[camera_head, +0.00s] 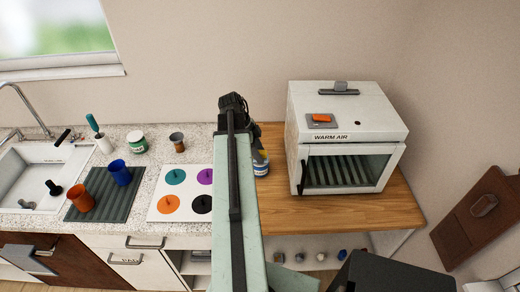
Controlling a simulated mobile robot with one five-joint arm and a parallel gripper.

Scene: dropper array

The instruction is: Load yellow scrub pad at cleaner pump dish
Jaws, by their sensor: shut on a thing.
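My gripper (259,155) is mostly hidden behind my own arm, at the left end of the wooden counter. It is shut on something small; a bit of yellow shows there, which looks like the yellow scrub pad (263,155). Right below it stands a blue-and-white round container (262,170), partly covered by my arm, which may be the cleaner pump dish. I cannot tell whether the pad touches it.
A white warm-air cabinet (348,120) stands to the right on the wooden counter (285,205). To the left are a white board with coloured discs (187,191), an orange cup (80,197), a blue cup (120,173) and a sink (30,180). Bare wood lies before the cabinet.

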